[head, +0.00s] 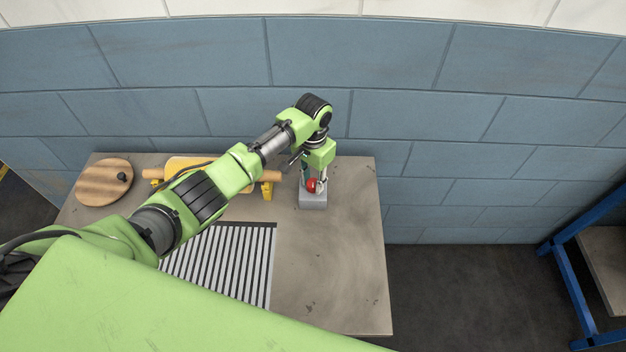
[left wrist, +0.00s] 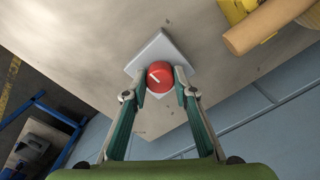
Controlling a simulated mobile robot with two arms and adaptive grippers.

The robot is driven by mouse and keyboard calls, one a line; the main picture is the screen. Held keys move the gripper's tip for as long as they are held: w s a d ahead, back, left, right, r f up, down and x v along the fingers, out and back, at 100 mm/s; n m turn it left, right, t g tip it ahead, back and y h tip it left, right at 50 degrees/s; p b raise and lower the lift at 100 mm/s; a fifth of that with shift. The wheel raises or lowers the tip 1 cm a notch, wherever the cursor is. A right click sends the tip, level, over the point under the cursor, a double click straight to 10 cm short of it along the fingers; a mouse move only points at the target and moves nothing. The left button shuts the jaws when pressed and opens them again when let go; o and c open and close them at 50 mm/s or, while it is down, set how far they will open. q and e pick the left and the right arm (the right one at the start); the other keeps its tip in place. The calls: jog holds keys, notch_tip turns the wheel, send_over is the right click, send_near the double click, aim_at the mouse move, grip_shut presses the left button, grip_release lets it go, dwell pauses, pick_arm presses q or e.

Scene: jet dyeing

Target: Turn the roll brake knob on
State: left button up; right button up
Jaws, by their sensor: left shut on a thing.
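The roll brake knob (head: 312,186) is red and sits on a small grey box (head: 313,201) at the back right of the table. In the left wrist view the knob (left wrist: 159,76) shows a white pointer line that lies tilted, and the grey box (left wrist: 158,48) is around and behind it. My left gripper (left wrist: 159,82) comes down over the box and is shut on the knob, one finger on each side. In the head view the gripper (head: 314,180) partly hides the knob. My right gripper is in neither view.
A yellow roll on a wooden bar (head: 268,176) with yellow supports lies left of the box. A round wooden disc (head: 104,182) is at the table's back left. A striped grate (head: 225,262) is in front. The table's right part (head: 340,270) is clear. A blue-framed stand (head: 567,285) is far right.

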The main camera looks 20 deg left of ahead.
pick_arm(q)
jog(key=m+p, duration=0.1)
jog(key=m, duration=0.2)
jog(key=shift+r+m, duration=0.1)
jog(key=shift+m, duration=0.3)
jog(key=m+p, duration=0.1)
jog(key=m, duration=0.3)
jog(key=shift+m, duration=0.3)
jog(key=m, duration=0.4)
jog(key=shift+m, duration=0.3)
jog(key=m, duration=0.4)
jog(key=shift+m+b, duration=0.3)
jog(key=shift+m, duration=0.1)
jog(key=o, duration=1.1)
